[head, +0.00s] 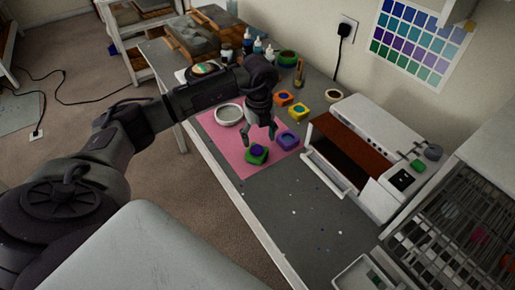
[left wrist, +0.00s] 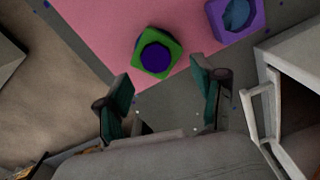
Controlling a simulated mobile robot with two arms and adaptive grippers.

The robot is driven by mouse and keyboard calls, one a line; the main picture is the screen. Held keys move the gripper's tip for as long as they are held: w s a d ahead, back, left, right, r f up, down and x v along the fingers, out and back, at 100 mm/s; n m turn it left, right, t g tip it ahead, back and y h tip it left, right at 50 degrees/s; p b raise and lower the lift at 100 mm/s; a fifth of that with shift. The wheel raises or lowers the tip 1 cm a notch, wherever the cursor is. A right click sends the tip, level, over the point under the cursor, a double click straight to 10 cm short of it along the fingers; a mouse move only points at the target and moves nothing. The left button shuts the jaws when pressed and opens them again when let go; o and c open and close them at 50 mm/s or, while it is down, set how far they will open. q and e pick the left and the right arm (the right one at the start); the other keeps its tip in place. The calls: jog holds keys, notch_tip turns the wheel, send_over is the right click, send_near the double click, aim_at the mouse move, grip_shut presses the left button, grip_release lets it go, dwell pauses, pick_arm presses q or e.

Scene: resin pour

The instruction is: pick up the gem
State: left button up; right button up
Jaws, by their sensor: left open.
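A green block with a dark blue, many-sided piece set in its top (head: 257,153) sits on the pink mat (head: 224,155); the dark blue piece (left wrist: 156,57) looks like a gem in a mold. A purple block with a blue piece (head: 287,140) is just right of it, also in the left wrist view (left wrist: 236,15). My left gripper (head: 259,137) is open and empty, pointing down above the green block. In the left wrist view the block lies beyond and between the spread fingertips (left wrist: 163,84), apart from them. My right gripper is not in view.
Orange (head: 284,98) and yellow (head: 299,111) blocks and a round white dish (head: 229,115) stand near the mat. A white machine with an open front flap (head: 325,173) is to the right. Small specks lie on the otherwise clear grey table (head: 290,205) in front.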

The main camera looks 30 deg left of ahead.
aim_at(257, 151)
pick_arm(q)
jog(key=shift+s+f+p, duration=0.25)
jog(key=shift+f+p, duration=0.2)
jog(key=shift+f, duration=0.05)
jog(key=shift+s+f+p, duration=0.2)
jog(key=shift+f+p, duration=0.2)
jog(key=shift+f, duration=0.1)
notch_tip(257, 151, down, 2)
jog(key=shift+w+f, duration=0.1)
jog(key=shift+f, duration=0.25)
jog(key=c, duration=0.4)
jog(key=shift+s, duration=0.2)
jog(key=c, duration=0.6)
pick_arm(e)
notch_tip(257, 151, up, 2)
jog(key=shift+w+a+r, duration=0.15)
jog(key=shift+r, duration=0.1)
